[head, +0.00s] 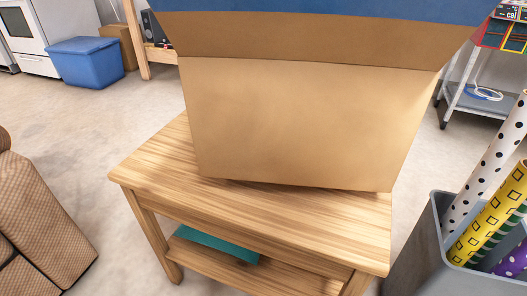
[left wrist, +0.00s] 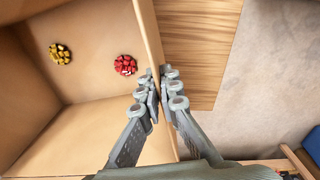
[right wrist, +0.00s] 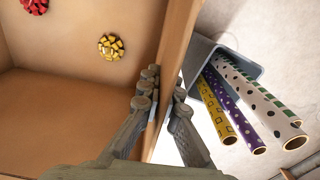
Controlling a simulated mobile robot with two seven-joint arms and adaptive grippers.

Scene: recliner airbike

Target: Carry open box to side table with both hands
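The open cardboard box (head: 300,120) is above the wooden side table (head: 150,165) in the head view, its lower edge at the tabletop. I cannot tell for sure whether its full weight rests there. A red bow (left wrist: 125,65) and a gold bow (left wrist: 60,53) show inside it in the left wrist view. My left gripper (left wrist: 162,88) straddles one side wall of the box, fingers close against both faces. My right gripper (right wrist: 164,92) straddles the opposite wall (right wrist: 180,30) the same way. Neither gripper shows in the head view.
A grey bin (head: 425,255) with wrapping rolls (head: 485,225) stands close to the table's right. A brown padded seat (head: 40,220) is at left. A blue bin (head: 85,60) is farther back. A teal item (head: 215,246) lies on the table's lower shelf. Floor at left is open.

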